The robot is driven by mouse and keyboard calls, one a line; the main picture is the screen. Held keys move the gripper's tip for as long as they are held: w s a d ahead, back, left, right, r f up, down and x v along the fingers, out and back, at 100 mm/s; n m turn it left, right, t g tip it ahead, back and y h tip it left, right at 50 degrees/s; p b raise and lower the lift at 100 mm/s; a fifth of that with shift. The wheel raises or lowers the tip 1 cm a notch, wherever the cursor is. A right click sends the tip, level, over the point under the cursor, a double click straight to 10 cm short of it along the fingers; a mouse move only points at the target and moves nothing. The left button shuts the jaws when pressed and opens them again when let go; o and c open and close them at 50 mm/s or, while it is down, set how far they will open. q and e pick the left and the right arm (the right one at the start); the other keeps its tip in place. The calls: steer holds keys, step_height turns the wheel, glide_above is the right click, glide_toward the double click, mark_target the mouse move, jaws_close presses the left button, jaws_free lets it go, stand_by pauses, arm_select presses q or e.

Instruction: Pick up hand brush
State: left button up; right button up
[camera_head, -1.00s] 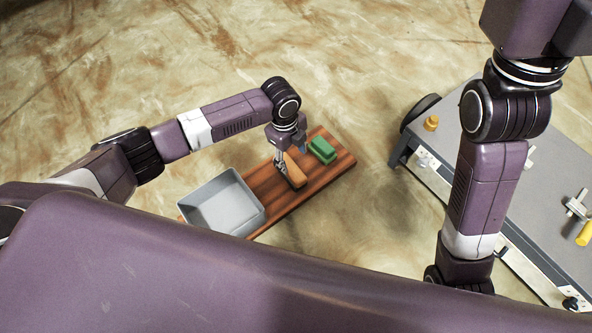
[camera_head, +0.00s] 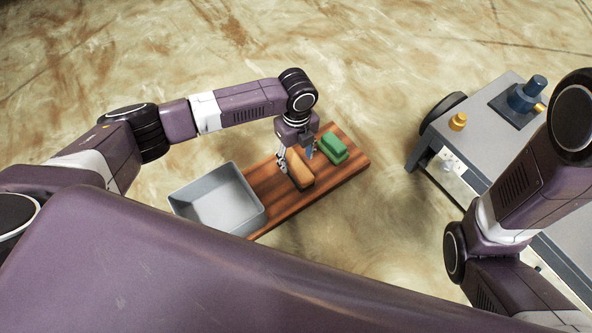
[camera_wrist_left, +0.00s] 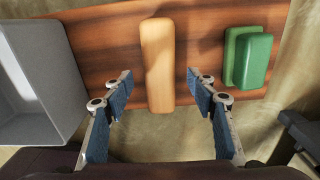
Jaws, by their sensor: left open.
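A long tan-orange block, which looks like the hand brush (camera_head: 300,176), lies on a reddish-brown wooden board (camera_head: 345,167). It also shows in the left wrist view as a plain rounded bar (camera_wrist_left: 158,60); no bristles are visible. My left gripper (camera_head: 297,160) is open just above it. In the left wrist view the blue-padded fingers (camera_wrist_left: 160,95) stand either side of the block's near end, with gaps on both sides. My right arm is at the right of the head view, but its gripper is out of the picture.
A green two-layered block (camera_head: 332,148) lies on the board right of the brush. A grey open bin (camera_head: 228,188) stands at its left end. A grey cart (camera_head: 470,133) at the right carries a blue device (camera_head: 525,97) and a yellow piece (camera_head: 458,121).

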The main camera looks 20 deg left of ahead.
mark_target(296, 162)
arm_select(q)
step_height(296, 162, down, 3)
steer(key=shift+a+f+b, duration=0.1)
steer(key=shift+f+b, duration=0.05)
steer(key=shift+b, duration=0.9)
steer(key=c, duration=1.4)
